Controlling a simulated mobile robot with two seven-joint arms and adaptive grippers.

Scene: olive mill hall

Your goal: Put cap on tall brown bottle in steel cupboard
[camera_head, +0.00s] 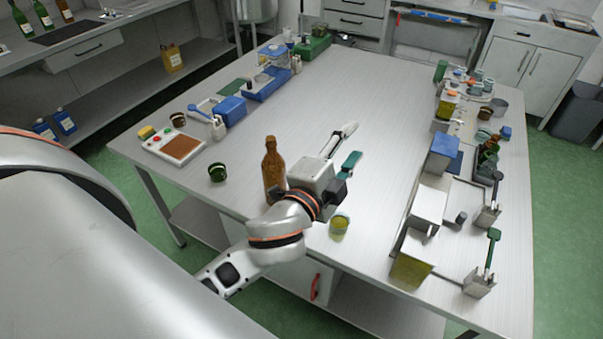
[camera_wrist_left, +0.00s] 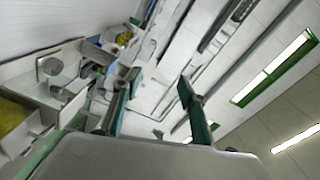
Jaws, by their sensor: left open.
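A tall brown bottle (camera_head: 273,170) stands upright on the long steel table, just left of my left gripper; its lower part is partly behind my arm. I cannot tell whether its top is capped, and I cannot pick out a loose cap. My left gripper (camera_head: 347,147) is open over the table, its fingers pointing away to the right of the bottle. In the left wrist view its fingers (camera_wrist_left: 158,98) are spread with nothing between them. A cupboard front with a red handle (camera_head: 316,287) shows under the table's near edge. My right gripper is not in view.
A yellow-green cup (camera_head: 340,224) stands near my left wrist and a dark green pot (camera_head: 217,173) left of the bottle. A button panel (camera_head: 174,146) and blue bins (camera_head: 230,110) line the left side. Boxes and holders (camera_head: 429,205) crowd the right. The table's middle is clear.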

